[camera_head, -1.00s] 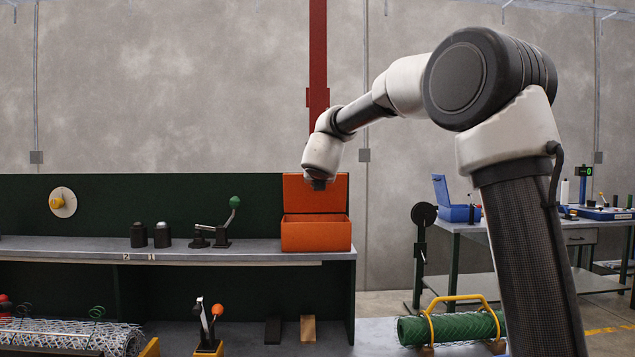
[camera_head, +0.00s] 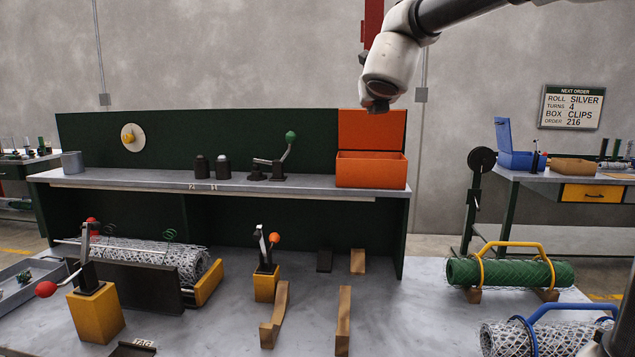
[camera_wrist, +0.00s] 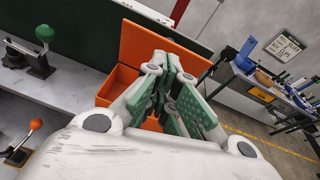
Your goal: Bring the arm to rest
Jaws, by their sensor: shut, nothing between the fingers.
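My gripper (camera_wrist: 168,92) shows in the wrist view with its green-padded fingers together and nothing between them. In the head view my wrist end (camera_head: 378,104) hangs at the top, in front of the raised lid of an orange box (camera_head: 370,171). The fingers themselves are hardly visible there. The orange box stands open at the right end of the grey shelf; it also shows behind the fingers in the wrist view (camera_wrist: 140,45). My gripper appears apart from the box, but its exact distance is unclear.
A green-knobbed lever (camera_head: 290,137) and two dark posts stand on the shelf (camera_head: 120,181). Below are yellow lever stands (camera_head: 96,312), a silver mesh roll (camera_head: 150,256) and a green mesh roll (camera_head: 510,272). A sign (camera_head: 571,107) hangs at right. The air left of my arm is clear.

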